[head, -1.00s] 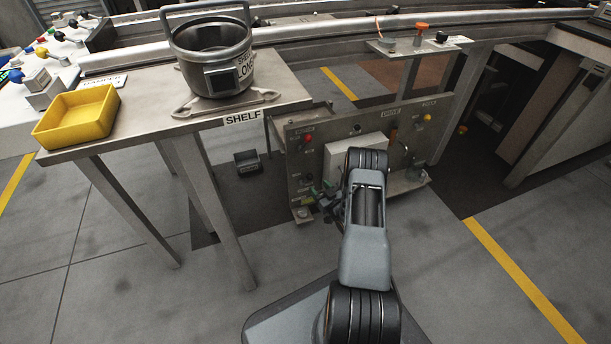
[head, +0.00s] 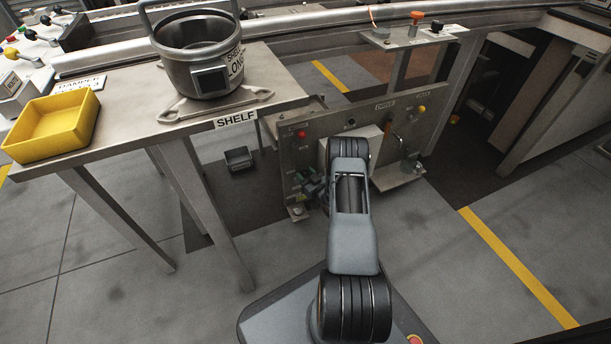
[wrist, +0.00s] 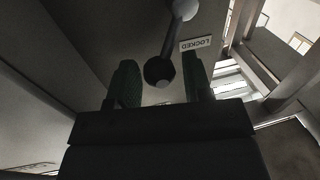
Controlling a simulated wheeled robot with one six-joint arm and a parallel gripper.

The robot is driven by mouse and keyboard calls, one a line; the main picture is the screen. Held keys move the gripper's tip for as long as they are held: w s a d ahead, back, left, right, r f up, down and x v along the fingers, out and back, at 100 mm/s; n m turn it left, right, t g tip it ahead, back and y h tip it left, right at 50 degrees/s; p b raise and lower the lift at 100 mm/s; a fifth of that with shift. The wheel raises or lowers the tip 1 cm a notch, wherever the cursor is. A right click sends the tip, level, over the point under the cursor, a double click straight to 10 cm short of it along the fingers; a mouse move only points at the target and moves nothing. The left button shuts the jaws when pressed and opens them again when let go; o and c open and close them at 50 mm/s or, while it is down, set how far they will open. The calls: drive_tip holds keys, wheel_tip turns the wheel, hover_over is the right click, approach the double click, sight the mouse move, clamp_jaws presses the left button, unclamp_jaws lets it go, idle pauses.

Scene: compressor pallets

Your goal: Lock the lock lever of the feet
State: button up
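The lock lever shows in the wrist view as a thin rod with a dark ball knob (wrist: 159,70) at its lower end and a pale round hub (wrist: 184,9) at its upper end. A LOCKED label (wrist: 196,44), seen upside down, is on the plate to the right of the rod. My gripper (wrist: 160,84) has green-padded fingers standing apart, one on each side of the knob, with gaps visible. The gripper also shows in the head view (head: 312,190), at the lower left of the upright panel (head: 298,160). My arm hides part of that panel, and the lever cannot be made out there.
The shelf (head: 275,85) left of the panel holds a metal pot (head: 208,58) and a yellow bin (head: 52,124). Its legs stand close to my gripper's left. A small dark box (head: 238,158) lies beneath. Floor (head: 440,260) to the right is clear.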

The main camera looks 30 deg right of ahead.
drive_tip(key=c, duration=0.7)
drive_tip(key=shift+o, duration=0.2)
drive_tip(key=shift+a+r+n, duration=0.3)
drive_tip(key=shift+a+n, duration=0.25)
drive_tip(key=shift+n, duration=0.65)
drive_tip(key=o, duration=0.9)
drive_tip(key=s+p, duration=0.5)
drive_tip(key=s, duration=0.8)
drive_tip(key=shift+s+d+r, duration=0.25)
drive_tip(key=shift+s, duration=0.1)
drive_tip(key=shift+r, duration=0.15)
